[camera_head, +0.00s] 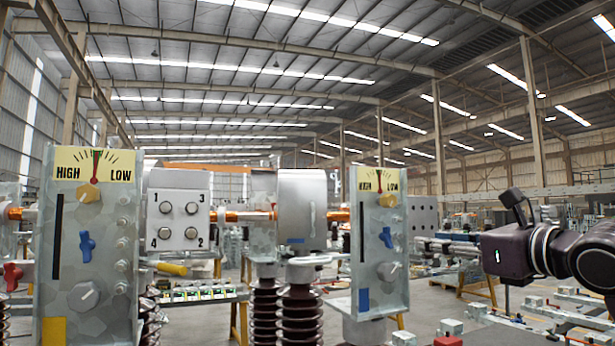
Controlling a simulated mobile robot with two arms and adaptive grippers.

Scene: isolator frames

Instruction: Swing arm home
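A grey isolator frame panel (88,245) stands upright at the left, with a HIGH/LOW dial (95,165), a blue handle (87,246) and a grey knob (84,295). A second such panel (379,240) stands right of centre, also with a blue handle (386,238). A yellow-ended lever (170,268) sticks out beside the left panel. I cannot tell which part is the swing arm. My dark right gripper (508,252) is at the right edge, apart from the panels. My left gripper is not in view.
A grey box with numbered knobs (178,210) stands behind the left panel. Dark ribbed insulators (301,318) rise between the panels. A red handle (12,276) is at the far left. Rails and yellow trestles (480,288) fill the hall floor at the right.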

